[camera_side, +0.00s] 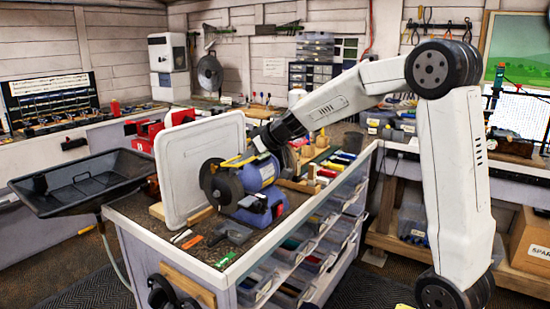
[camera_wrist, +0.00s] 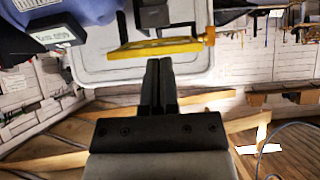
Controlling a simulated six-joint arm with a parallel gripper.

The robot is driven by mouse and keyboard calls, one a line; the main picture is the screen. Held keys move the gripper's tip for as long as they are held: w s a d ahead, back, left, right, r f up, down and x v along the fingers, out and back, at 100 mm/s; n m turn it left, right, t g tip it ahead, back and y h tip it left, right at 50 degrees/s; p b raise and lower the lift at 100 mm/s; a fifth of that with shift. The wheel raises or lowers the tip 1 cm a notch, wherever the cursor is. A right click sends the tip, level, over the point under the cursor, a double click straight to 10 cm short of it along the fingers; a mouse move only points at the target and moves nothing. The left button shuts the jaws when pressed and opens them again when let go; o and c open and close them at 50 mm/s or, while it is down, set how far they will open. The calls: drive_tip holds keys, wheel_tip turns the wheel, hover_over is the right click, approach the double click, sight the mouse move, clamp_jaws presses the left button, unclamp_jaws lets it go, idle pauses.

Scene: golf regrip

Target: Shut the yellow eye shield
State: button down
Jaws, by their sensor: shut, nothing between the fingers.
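A blue bench grinder (camera_side: 262,174) stands on the bench top, with a dark wheel (camera_side: 222,186) at its left end. The yellow eye shield (camera_side: 238,160) sticks out above that wheel as a thin, nearly level strip. In the wrist view the shield (camera_wrist: 165,46) is a yellow bar with a short upright post at its right end. My gripper (camera_wrist: 159,62) is shut and empty, its fingertips just below the bar in that picture; I cannot tell whether they touch it. In the side view my gripper (camera_side: 259,142) is at the shield's right end, its fingertips hard to make out.
A white upright panel (camera_side: 196,145) stands close behind the grinder. A black tray (camera_side: 85,182) stands left of the bench. Small tools (camera_side: 190,240) lie at the bench's front, and colored handles (camera_side: 338,160) lie to the right.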

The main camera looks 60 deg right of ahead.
drive_tip(key=shift+s+f, duration=0.25)
drive_tip(key=shift+f, duration=0.9)
drive_tip(key=shift+s+f, duration=0.25)
drive_tip(key=shift+f, duration=1.1)
drive_tip(key=shift+w, duration=0.15)
